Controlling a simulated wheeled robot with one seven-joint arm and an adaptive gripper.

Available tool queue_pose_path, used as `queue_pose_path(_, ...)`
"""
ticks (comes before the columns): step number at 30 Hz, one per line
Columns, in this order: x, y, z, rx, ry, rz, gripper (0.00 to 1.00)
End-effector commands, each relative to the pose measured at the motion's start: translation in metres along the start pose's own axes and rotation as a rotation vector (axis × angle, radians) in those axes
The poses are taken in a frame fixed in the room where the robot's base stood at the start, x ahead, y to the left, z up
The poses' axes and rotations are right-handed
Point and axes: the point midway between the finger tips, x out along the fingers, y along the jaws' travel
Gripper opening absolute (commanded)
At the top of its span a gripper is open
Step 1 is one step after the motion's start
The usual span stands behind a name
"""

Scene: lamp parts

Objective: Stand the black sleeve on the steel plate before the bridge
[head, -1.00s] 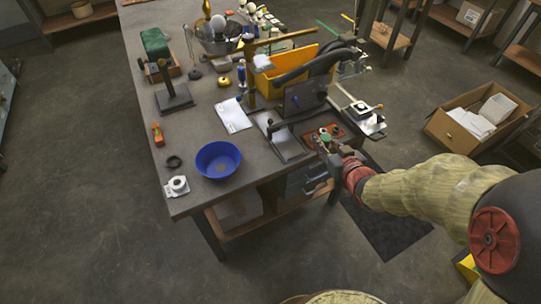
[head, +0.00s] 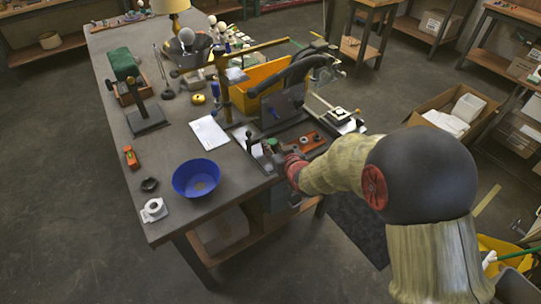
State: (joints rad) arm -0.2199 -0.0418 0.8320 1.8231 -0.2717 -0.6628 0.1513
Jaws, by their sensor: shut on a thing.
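My gripper (head: 268,156) is at the front right edge of the workbench, just over or beside the grey steel plate (head: 238,131). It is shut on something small. The held piece is mostly hidden by the fingers and wrist; I take it to be the black sleeve but cannot see its shape or whether it touches the plate. A green round part shows at the top of the hand. The bridge appears to be the brass post and bar (head: 224,98) standing behind the plate.
An orange-red board (head: 308,142) lies right of my gripper. A blue bowl (head: 196,179), a white paper sheet (head: 208,132) and a black ring (head: 149,185) lie to the left.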

Motion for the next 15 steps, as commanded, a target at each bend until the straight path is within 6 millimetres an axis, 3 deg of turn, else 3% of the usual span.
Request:
queue_pose_path(5,0.013,-0.004,0.009,-0.001,-0.001,-0.002,0.02)
queue_pose_path(10,0.022,-0.003,0.035,0.001,-0.003,0.000,0.02)
queue_pose_path(15,0.023,-0.003,0.034,0.000,0.000,0.000,0.02)
